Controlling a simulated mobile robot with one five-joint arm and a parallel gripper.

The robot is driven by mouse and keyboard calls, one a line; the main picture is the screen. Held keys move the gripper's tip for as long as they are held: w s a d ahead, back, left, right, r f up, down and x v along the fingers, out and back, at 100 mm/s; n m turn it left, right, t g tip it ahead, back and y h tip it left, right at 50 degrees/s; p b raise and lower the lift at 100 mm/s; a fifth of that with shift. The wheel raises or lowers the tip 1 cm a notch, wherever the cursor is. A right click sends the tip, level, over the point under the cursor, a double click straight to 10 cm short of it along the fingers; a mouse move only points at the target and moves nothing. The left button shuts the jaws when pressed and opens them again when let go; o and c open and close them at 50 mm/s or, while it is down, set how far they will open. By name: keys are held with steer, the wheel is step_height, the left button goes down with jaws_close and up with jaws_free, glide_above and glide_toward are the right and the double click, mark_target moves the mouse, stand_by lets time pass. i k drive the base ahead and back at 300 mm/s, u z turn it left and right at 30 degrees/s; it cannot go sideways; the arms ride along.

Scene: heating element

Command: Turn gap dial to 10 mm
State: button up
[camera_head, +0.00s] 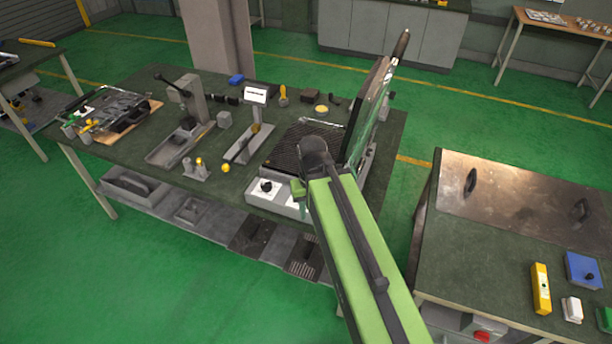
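A heating press with a dark ribbed plate (292,150) and a raised lid (366,115) stands at the right end of the green-topped workbench. Its white front panel (258,197) carries a black round dial (267,186). The marks on the panel are too small to read, so I cannot tell the dial's setting or whether it is the gap dial. My green arm reaches up from the bottom and covers the right part of the panel.
A lever tool (190,100), a small white display (256,95) and a yellow ball (225,168) are left of the press. A second bench (480,230) stands close on the right. Green floor lies open in front at the left.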

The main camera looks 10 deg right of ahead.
mark_target(266, 187)
steer(key=u, duration=0.05)
steer(key=k, duration=1.25)
steer(key=u, duration=0.1)
steer(key=i, duration=0.5)
steer(key=u, duration=0.45)
steer(key=i, duration=1.1)
steer(key=u, duration=0.75)
